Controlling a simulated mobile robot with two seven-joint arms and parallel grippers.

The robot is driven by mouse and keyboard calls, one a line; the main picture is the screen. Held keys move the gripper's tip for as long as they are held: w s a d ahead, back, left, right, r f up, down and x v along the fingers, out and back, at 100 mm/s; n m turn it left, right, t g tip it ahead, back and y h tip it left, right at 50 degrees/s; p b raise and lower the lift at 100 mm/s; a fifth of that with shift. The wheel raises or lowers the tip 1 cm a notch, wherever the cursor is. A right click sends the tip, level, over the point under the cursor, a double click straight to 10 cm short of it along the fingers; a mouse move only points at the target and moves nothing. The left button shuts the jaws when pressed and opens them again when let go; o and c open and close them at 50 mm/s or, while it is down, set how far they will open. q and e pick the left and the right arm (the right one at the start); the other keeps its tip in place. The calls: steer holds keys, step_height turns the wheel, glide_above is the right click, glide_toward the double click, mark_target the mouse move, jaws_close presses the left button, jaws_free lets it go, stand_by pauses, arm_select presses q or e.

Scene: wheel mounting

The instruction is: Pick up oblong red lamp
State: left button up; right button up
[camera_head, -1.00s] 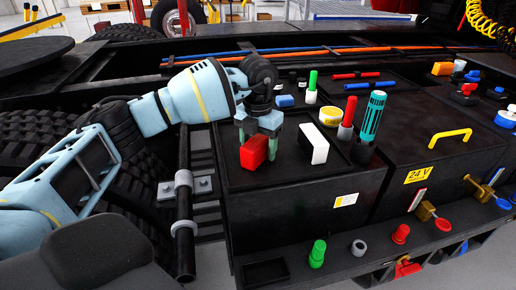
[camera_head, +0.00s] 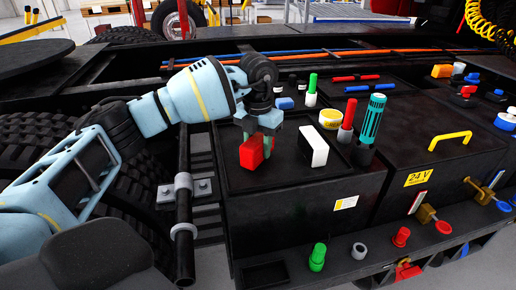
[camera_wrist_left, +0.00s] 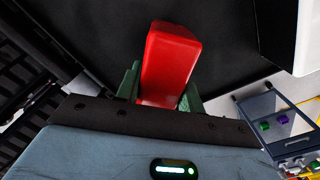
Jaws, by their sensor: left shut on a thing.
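The oblong red lamp (camera_head: 252,152) is a red block at the left part of the black box top in the head view. It also shows in the left wrist view (camera_wrist_left: 170,60), standing between the two green fingers. My left gripper (camera_head: 260,140) points down over it and is shut on it. The lamp is slightly tilted in the head view. I cannot tell whether its lower end touches the box top. My right gripper is not in view.
A white block (camera_head: 313,147) stands just right of the lamp. Behind and to the right are a yellow round piece (camera_head: 330,118), a red cylinder (camera_head: 346,125) and a teal cylinder (camera_head: 372,120). A green knob (camera_head: 318,255) is on the front ledge.

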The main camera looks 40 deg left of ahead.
arm_select(q)
step_height(320, 180, up, 2)
steer(key=shift+r, duration=0.25)
steer(key=s+d+r, duration=0.1)
steer(key=s+d, duration=0.9)
steer(key=d, duration=0.2)
steer(key=shift+s+r, duration=0.2)
steer(key=shift+d, duration=0.1)
steer(key=o, duration=0.6)
steer(key=c, duration=0.5)
